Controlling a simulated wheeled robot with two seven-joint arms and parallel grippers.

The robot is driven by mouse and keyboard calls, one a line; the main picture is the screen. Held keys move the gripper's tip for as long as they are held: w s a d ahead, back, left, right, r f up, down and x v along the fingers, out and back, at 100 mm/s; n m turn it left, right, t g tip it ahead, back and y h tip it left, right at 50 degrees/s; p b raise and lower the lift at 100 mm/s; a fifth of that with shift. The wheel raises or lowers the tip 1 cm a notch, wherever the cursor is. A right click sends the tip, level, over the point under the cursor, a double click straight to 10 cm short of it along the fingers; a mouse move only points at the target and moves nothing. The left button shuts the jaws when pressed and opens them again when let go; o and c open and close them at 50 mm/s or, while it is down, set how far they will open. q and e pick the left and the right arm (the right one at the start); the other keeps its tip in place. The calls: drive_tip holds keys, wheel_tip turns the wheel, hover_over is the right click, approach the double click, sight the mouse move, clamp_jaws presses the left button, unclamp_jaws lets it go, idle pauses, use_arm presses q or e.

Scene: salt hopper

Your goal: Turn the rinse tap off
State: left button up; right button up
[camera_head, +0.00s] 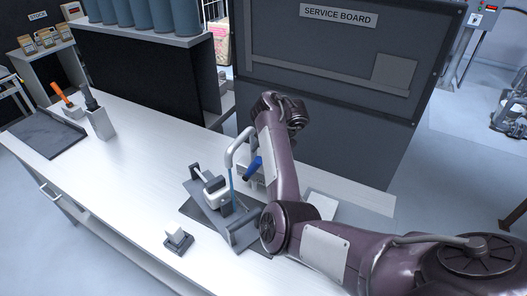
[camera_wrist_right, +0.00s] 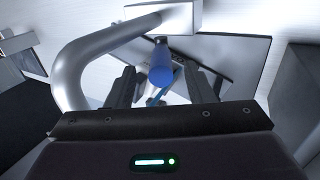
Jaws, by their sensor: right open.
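The rinse tap has a grey curved spout (camera_head: 237,146) with a blue lever handle (camera_head: 252,169). A thin blue stream (camera_head: 232,188) hangs below the spout mouth and looks like running water. In the right wrist view the pale spout (camera_wrist_right: 75,75) arches at the left, and the blue handle (camera_wrist_right: 160,66) points toward the camera. My right gripper (camera_wrist_right: 162,84) is open, its fingers on either side of the handle's line. I cannot tell whether they touch it. In the head view my right arm hides this gripper. My left gripper is not in view.
A dark tray rack (camera_head: 222,212) with a white-handled device (camera_head: 214,190) stands under the tap. A small white block on a dark base (camera_head: 177,240) sits in front. The service board (camera_head: 335,60) rises behind the bench. The bench's left middle is clear.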

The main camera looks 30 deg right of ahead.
drive_tip(key=shift+s+a+r, duration=0.3)
drive_tip(key=shift+s+a, duration=0.1)
drive_tip(key=shift+a, duration=0.1)
